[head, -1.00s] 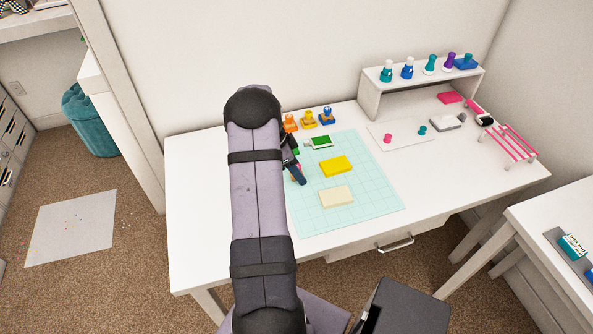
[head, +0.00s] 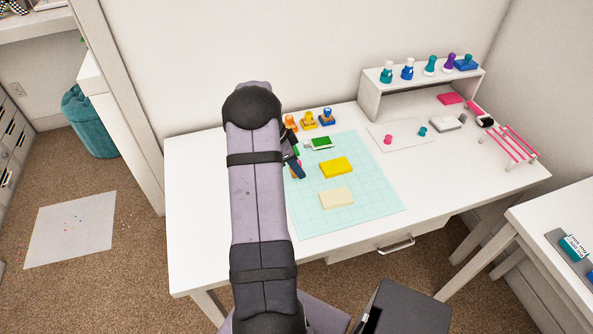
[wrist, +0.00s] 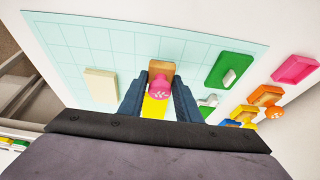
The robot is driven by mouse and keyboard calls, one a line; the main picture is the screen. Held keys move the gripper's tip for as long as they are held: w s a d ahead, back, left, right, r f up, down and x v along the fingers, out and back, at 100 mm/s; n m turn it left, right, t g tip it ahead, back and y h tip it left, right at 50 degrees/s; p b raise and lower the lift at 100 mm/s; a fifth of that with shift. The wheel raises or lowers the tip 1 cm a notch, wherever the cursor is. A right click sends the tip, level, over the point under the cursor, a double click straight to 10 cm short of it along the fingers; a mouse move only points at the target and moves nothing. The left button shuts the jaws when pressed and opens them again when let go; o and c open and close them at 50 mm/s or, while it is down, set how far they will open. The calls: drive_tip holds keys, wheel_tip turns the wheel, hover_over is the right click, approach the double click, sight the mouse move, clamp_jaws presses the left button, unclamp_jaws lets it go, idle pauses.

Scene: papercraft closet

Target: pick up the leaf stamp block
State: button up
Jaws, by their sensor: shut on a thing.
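The leaf stamp block (wrist: 163,68) is a tan wooden block with a pink knob bearing a white leaf-like mark. In the wrist view it sits between the fingertips of my gripper (wrist: 159,88), which is shut on it. In the head view my arm hides most of the block, and my gripper (head: 295,168) shows only in part at the left edge of the cutting mat (head: 375,203). I cannot tell how far the block is above the mat.
A yellow block (head: 335,167) and a cream block (head: 336,198) lie on the mat to the right. A green pad (head: 320,143) and orange, yellow and blue stamps (head: 309,119) are behind. A green block (wrist: 228,70) is close by. A white shelf (head: 372,100) stands back right.

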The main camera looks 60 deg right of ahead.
wheel_tip(320, 180, up, 8)
drive_tip(key=shift+b, duration=0.75)
drive_tip(key=o, duration=0.4)
drive_tip(key=c, duration=0.4)
drive_tip(key=shift+w+d, duration=0.1)
drive_tip(key=shift+d, duration=0.25)
drive_tip(key=d+f+n+t+p, duration=0.1)
drive_tip(key=d+n+t, duration=0.1)
drive_tip(key=d+n, duration=0.3)
drive_tip(key=d+n+t+p, duration=0.2)
drive_tip(key=d+n, duration=0.3)
drive_tip(key=d+f+n+t+p, duration=0.1)
drive_tip(key=d+n+p, duration=0.1)
drive_tip(key=d+n, duration=0.3)
drive_tip(key=shift+d+f+n+t+h, duration=0.3)
drive_tip(key=shift+d+f+t, duration=0.1)
drive_tip(key=shift+d, duration=0.15)
drive_tip(key=shift+s+d+n, duration=0.35)
drive_tip(key=shift+d+n, duration=0.25)
drive_tip(key=shift+n, duration=0.3)
drive_tip(key=shift+r+t, duration=0.1)
drive_tip(key=shift+t, duration=0.2)
